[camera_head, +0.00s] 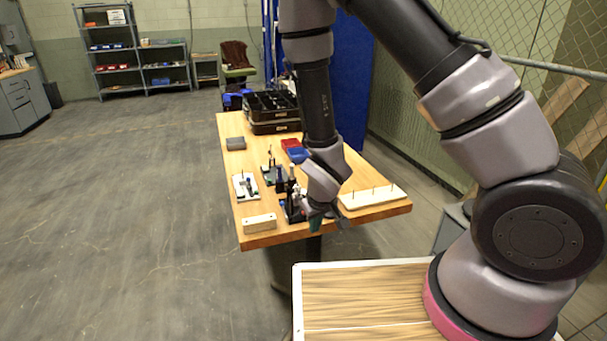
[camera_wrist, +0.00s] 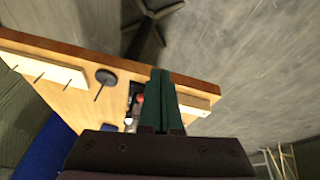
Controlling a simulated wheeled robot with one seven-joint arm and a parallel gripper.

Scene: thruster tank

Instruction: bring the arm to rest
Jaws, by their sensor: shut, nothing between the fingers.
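My gripper (camera_head: 318,221) hangs from the arm over the front edge of the wooden table (camera_head: 250,241) in the head view. In the wrist view the dark green fingers of my gripper (camera_wrist: 160,97) lie together, shut with nothing between them. The arm reaches from the right side of the head view across the table's front. In the wrist view, part of the wooden table (camera_wrist: 85,53) shows past the fingers, with the floor beyond its edge. The fingers and hand hide some of the things on the table.
A pegged white board (camera_head: 372,197) lies right of my gripper and a pale block (camera_head: 260,223) left of it. A white board with pegs (camera_head: 245,187), blue bin (camera_head: 298,156) and black crate (camera_head: 272,108) stand farther back. Floor left of the table is clear.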

